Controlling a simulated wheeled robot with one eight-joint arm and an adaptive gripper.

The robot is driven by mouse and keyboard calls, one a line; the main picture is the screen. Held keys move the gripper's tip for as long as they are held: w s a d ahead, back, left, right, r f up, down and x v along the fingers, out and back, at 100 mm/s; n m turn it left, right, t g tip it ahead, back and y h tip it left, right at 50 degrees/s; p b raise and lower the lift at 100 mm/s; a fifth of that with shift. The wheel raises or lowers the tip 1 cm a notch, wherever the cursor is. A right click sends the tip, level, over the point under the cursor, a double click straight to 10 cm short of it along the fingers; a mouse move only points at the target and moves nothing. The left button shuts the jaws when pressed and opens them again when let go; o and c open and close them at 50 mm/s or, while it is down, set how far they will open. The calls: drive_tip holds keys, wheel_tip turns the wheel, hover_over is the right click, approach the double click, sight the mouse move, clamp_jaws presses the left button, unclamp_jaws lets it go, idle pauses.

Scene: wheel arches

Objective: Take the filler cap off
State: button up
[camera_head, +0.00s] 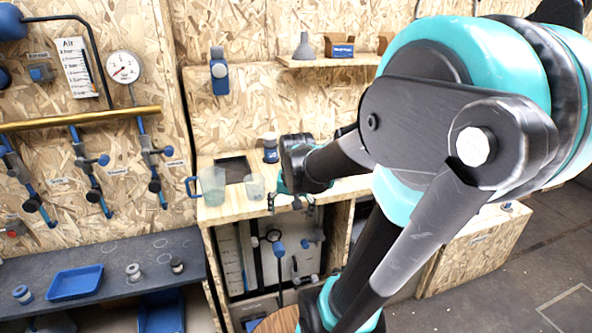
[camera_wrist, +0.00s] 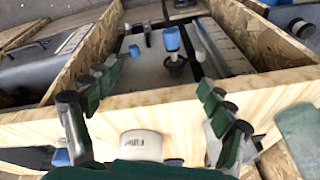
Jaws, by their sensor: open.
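My gripper (camera_head: 291,203) is open and hangs at the front edge of the wooden bench (camera_head: 235,208). In the wrist view my gripper (camera_wrist: 156,84) has its fingers wide apart with nothing between them but the bench edge and the open compartment beyond. A blue-topped fitting with a dark round base (camera_wrist: 172,40) shows past the fingertips; it also shows inside the compartment in the head view (camera_head: 278,247). A white labelled cylinder (camera_wrist: 140,145) is close below the fingers, its lettering unreadable. I cannot tell which part is the filler cap.
A clear jug (camera_head: 212,186) with a blue handle and a clear beaker (camera_head: 255,186) stand on the bench, left of my gripper. A blue tray (camera_head: 75,283) lies on the dark left bench. My arm hides much of the right side.

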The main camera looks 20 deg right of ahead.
drive_tip(key=shift+o, duration=1.2)
drive_tip(key=w+d+r+m+g, duration=0.1)
drive_tip(key=w+d+r+m, duration=0.2)
drive_tip(key=w+r+m, duration=0.3)
drive_tip(key=w+r, duration=0.3)
drive_tip(key=r, duration=0.3)
drive_tip(key=shift+w+d+r+m+g, duration=0.2)
drive_tip(key=shift+w+r+m+g, duration=0.05)
drive_tip(key=shift+r+m+g, duration=0.05)
drive_tip(key=w+d+r+m+g, duration=0.1)
drive_tip(key=w+d+r+m, duration=0.15)
drive_tip(key=r, duration=0.35)
drive_tip(key=w+d+r+m+g, duration=0.1)
drive_tip(key=w+r+m, duration=0.1)
drive_tip(key=r+m, duration=0.3)
drive_tip(key=shift+n, duration=0.35)
drive_tip(key=f, duration=1.6)
drive_tip(key=shift+w, duration=0.25)
drive_tip(key=shift+r, duration=0.1)
drive_tip(key=c, duration=1.3)
